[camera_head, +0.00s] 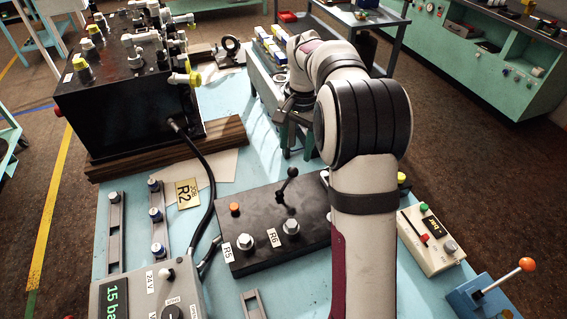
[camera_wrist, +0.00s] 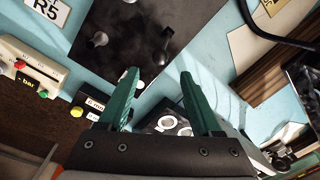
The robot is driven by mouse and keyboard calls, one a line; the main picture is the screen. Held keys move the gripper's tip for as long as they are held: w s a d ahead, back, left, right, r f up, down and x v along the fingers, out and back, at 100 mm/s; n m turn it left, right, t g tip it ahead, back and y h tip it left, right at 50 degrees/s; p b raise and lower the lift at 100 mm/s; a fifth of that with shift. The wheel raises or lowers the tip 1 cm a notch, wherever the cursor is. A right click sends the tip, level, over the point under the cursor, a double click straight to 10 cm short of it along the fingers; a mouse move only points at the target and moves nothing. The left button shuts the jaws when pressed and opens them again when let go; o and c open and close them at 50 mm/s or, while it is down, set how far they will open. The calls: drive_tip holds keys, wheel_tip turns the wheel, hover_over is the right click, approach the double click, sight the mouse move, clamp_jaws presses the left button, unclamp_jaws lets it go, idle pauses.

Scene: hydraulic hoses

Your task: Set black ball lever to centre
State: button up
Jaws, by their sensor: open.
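The black ball lever (camera_head: 286,184) stands on the dark control panel (camera_head: 262,247), behind the R5 and R6 knobs. Its stem leans up and to the right in the head view. In the wrist view the lever (camera_wrist: 165,45) shows dark against the dark panel, just beyond the fingertips, so its exact tilt is hard to tell. My gripper (camera_wrist: 158,74) has two green fingers spread apart with nothing between them. In the head view my gripper (camera_head: 294,150) is behind the panel, beyond the lever and apart from it. My arm hides the panel's right part.
A black valve block (camera_head: 115,110) stands at the back left on a wooden board. A pressure display box (camera_head: 118,298) is at the front left, with a black hose (camera_head: 211,190). A beige control box (camera_head: 420,244) and an orange-ball lever (camera_head: 500,280) are on the right.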

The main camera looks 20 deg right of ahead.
sight(288, 181)
drive_tip(key=f, duration=1.2)
drive_tip(key=shift+w+a+f, duration=0.25)
drive_tip(key=shift+w+f, duration=0.05)
drive_tip(key=shift+f, duration=0.05)
clamp_jaws()
idle(0.5)
